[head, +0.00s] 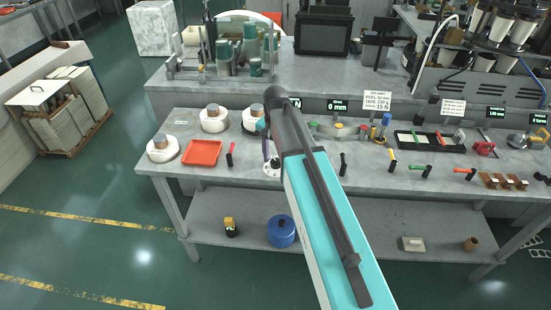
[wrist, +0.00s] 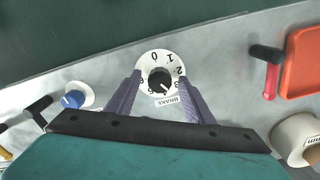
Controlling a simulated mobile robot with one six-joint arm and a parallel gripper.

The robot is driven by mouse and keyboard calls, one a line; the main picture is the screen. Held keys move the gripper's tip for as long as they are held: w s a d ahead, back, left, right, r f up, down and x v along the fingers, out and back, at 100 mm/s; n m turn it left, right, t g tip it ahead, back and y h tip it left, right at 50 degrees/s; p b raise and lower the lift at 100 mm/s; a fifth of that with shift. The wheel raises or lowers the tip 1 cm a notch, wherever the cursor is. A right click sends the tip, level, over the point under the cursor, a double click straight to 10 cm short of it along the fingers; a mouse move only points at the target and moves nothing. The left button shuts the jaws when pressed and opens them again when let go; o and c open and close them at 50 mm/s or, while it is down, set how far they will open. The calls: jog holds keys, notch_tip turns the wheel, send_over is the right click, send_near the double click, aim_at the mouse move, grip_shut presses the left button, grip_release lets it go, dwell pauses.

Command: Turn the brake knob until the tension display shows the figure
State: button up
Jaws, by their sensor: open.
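The brake knob (wrist: 160,82) is a round black knob with a pointer, on a white numbered dial (wrist: 148,60) beside a BRAKE label (wrist: 167,103). The dial's edge also shows in the head view (head: 270,171), partly hidden by my arm. My gripper (wrist: 162,78) is open, its two purple fingers on either side of the dial in the wrist view. I cannot tell whether they touch the knob. A small dark display (head: 295,102) ending in "N" is mostly hidden behind my arm; its figure is not readable. A white card (head: 376,101) reads "15 N" on its bottom line.
An orange tray (head: 202,153) and a red-handled tool (head: 230,154) lie left of the dial. White reels (head: 213,121) stand behind them. A blue knob (wrist: 75,99) and black-handled tools (wrist: 40,104) are near the gripper. A display (head: 338,105) reads "0 mm".

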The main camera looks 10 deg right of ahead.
aim_at(276, 161)
notch_tip(276, 161, up, 14)
jog(key=b, duration=0.2)
jog(key=shift+b, duration=0.35)
dwell(0.6)
jog(key=shift+f, duration=0.1)
